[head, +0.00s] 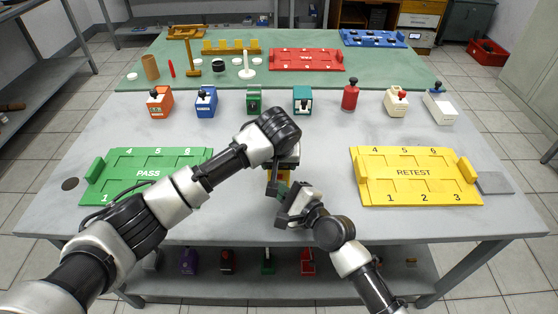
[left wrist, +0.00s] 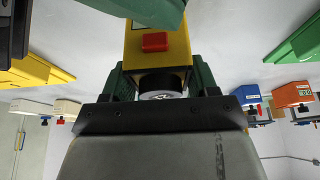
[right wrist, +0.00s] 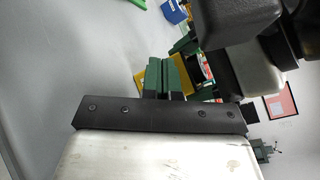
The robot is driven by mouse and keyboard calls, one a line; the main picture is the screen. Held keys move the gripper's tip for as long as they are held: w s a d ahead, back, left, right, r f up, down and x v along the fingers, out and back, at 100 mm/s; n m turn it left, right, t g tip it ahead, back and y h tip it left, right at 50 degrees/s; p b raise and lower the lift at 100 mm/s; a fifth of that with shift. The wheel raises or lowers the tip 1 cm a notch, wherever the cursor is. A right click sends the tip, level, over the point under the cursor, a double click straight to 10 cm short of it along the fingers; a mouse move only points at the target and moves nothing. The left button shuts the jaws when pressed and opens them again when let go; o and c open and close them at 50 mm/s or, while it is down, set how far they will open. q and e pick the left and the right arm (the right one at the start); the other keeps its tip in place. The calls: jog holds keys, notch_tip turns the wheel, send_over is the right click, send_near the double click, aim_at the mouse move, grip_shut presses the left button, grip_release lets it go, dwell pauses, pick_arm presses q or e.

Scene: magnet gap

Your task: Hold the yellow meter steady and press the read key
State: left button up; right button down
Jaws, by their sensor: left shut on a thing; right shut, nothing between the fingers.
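The yellow meter (left wrist: 178,58) is held between the green fingers of my left gripper (left wrist: 160,82). It has a red key (left wrist: 155,42) on its face and a dark round knob with a pale top between the fingers. In the head view only a little of the meter (head: 284,175) shows below my left wrist. My right gripper (right wrist: 166,78) is shut and empty, its green fingertips close to the meter (right wrist: 141,82). In the left wrist view a green fingertip (left wrist: 140,8) lies past the red key, which shows uncovered. Contact between right fingertips and meter cannot be told.
A green PASS tray (head: 150,163) lies left and a yellow RETEST tray (head: 413,182) right. Several coloured devices, including a blue one (head: 206,103) and a red one (head: 350,97), stand in a row behind. A red tray (head: 306,60) lies on the green mat. The table between is clear.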

pick_arm(q)
jog(key=shift+f, duration=0.1)
pick_arm(e)
jog(key=shift+s, duration=3.05)
jog(key=shift+a, duration=0.1)
pick_arm(q)
jog(key=o, duration=1.1)
